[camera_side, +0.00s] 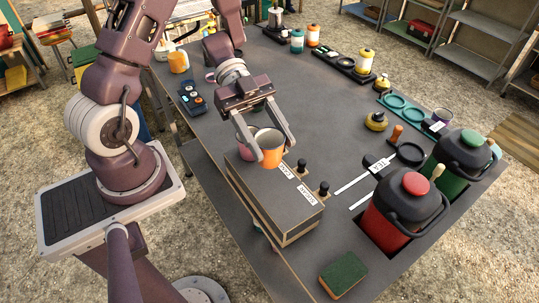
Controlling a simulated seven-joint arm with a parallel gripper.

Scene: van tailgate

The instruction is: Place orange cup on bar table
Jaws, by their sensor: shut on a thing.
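An orange cup (269,148) is upright between the fingers of my gripper (268,156), near the middle of the picture. My gripper points down and is shut on this cup. The cup is at the far end of a dark box-shaped unit (275,203); I cannot tell whether its base touches the unit's top. A pinkish cup (245,153) is just left of it, partly hidden by a finger. The grey table (313,112) extends beyond and to the right. Another orange cup or mug (178,62) stands at the table's far left.
Red-lidded (400,212) and green (460,160) containers sit at the right. A green sponge (343,275) lies in front. Bottles (313,35) and trays line the far edge. The table's middle is clear.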

